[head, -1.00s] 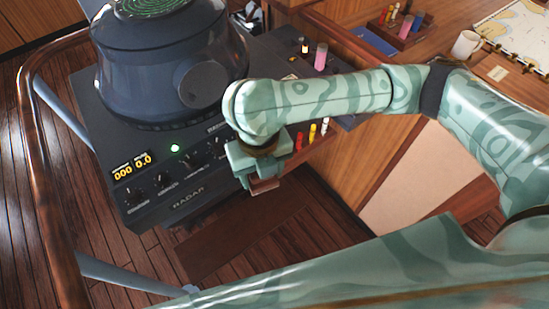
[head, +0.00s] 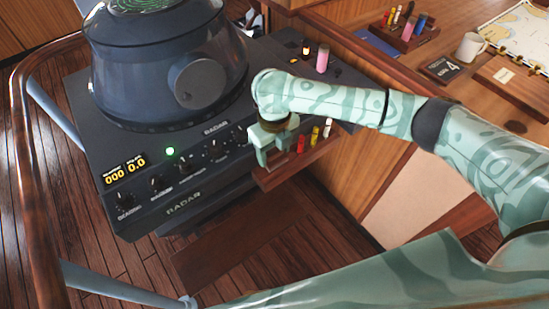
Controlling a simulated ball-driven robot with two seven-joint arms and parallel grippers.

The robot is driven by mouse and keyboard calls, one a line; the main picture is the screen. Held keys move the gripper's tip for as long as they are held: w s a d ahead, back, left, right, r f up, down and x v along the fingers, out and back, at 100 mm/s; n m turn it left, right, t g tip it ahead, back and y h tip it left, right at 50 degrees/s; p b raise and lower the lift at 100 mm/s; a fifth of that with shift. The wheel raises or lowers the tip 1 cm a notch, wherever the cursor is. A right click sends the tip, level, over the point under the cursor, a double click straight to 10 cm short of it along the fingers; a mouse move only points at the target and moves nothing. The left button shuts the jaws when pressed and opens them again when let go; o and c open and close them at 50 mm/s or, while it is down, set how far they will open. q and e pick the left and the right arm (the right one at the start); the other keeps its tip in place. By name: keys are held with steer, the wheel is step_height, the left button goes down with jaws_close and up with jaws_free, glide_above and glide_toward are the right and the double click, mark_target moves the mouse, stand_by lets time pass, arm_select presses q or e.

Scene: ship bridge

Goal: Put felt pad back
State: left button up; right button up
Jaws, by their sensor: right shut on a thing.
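My right gripper (head: 276,147) points down at the front right of the grey radar console (head: 187,211), just over the left end of a narrow wooden ledge (head: 279,177). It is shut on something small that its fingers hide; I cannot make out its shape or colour. I cannot pick out the felt pad anywhere with certainty. Red (head: 301,144), yellow (head: 315,135) and white (head: 327,129) markers stand on the ledge, just right of the gripper. My left gripper is out of view.
A dark radar hood (head: 165,65) rises from the console, left of my right arm. A pink cylinder (head: 322,58) stands on the console's far right. A mug (head: 470,47), a marker rack (head: 410,38) and a chart (head: 520,38) lie on the desk behind. A curved wooden rail (head: 27,165) bounds the left.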

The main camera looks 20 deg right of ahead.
mark_target(275, 158)
steer(key=shift+w+d+f+b, duration=0.15)
steer(key=shift+f+b, duration=0.35)
steer(key=shift+f, duration=1.2)
steer(key=shift+f, duration=0.2)
steer(key=o, duration=1)
steer(key=shift+c, duration=0.2)
step_height(275, 158, up, 12)
steer(key=p, duration=0.3)
steer(key=shift+r+p, duration=0.2)
steer(key=shift+p, duration=0.1)
